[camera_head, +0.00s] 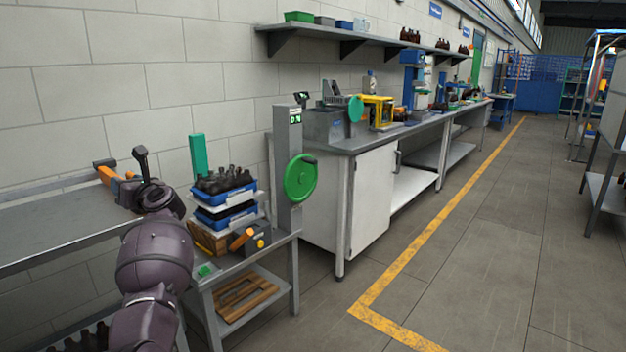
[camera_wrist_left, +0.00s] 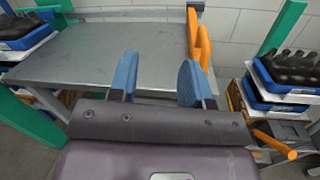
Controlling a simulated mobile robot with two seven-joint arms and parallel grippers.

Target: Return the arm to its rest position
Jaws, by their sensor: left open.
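My left arm (camera_head: 155,255) comes up from the bottom left in the head view, over the near metal table. Its fingertips cannot be made out there. In the left wrist view my left gripper (camera_wrist_left: 156,68) has its two blue fingers spread apart with nothing between them. The bare grey tabletop (camera_wrist_left: 95,55) shows behind the fingers. My right arm and gripper are not in view.
Stacked blue crates with dark bottles (camera_head: 224,180) stand right of my arm. An orange tool (camera_wrist_left: 200,45) is beyond the right finger. A grey post with a green wheel (camera_head: 300,178) stands further right. The aisle floor (camera_head: 480,230) is clear.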

